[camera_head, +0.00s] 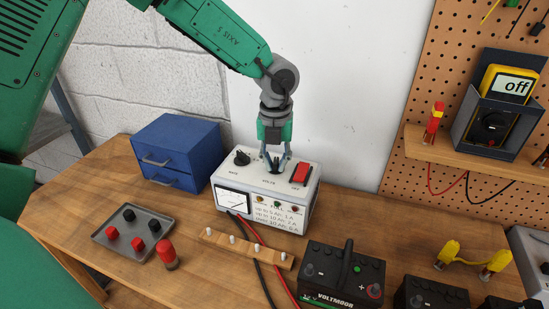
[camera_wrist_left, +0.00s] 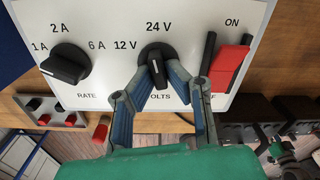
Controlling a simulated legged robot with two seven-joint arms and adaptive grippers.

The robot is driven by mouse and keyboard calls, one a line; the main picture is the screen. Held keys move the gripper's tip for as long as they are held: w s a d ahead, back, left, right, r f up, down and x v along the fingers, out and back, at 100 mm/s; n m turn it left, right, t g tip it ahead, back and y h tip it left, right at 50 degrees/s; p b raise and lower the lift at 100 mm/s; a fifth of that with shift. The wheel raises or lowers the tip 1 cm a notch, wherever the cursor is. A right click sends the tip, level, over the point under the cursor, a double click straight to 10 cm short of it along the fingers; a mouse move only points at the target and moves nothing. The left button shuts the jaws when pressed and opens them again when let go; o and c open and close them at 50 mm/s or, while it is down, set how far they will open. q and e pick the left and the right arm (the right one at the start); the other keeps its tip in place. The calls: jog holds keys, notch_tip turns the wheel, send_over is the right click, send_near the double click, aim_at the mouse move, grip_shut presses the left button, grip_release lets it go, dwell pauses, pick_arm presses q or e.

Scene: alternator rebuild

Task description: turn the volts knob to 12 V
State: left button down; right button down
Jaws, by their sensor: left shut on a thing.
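The white charger (camera_head: 265,193) stands on the bench with its sloped top toward me. In the left wrist view its black volts knob (camera_wrist_left: 156,66) has 24 V printed above it and 12 V to its left. The knob's bar runs roughly upright, in line with 24 V; which end is the pointer is unclear. My left gripper (camera_head: 275,163) comes down from above, its fingers shut on the volts knob, one on each side (camera_wrist_left: 160,78).
The rate knob (camera_wrist_left: 65,66) is left of the volts knob and the red switch (camera_wrist_left: 230,66) close on its right. A blue drawer box (camera_head: 177,150) stands left. In front are a tray (camera_head: 107,237), a wooden strip (camera_head: 255,249) and a black battery (camera_head: 340,274).

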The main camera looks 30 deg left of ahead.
pick_arm(q)
jog(key=n, duration=0.1)
jog(key=n+p, duration=0.1)
jog(key=n, duration=0.1)
jog(key=shift+w+d+r+n+p, duration=0.15)
jog(key=shift+w+n+p, duration=0.1)
jog(key=shift+n+p, duration=0.5)
jog(key=shift+n, duration=0.85)
jog(key=shift+w+n+p, duration=0.15)
jog(key=shift+n+p, duration=0.15)
jog(key=shift+n, duration=1.2)
jog(key=c, duration=1.6)
grip_release()
jog(key=shift+w+f, duration=0.1)
jog(key=shift+f, duration=0.1)
jog(key=shift+a, duration=0.2)
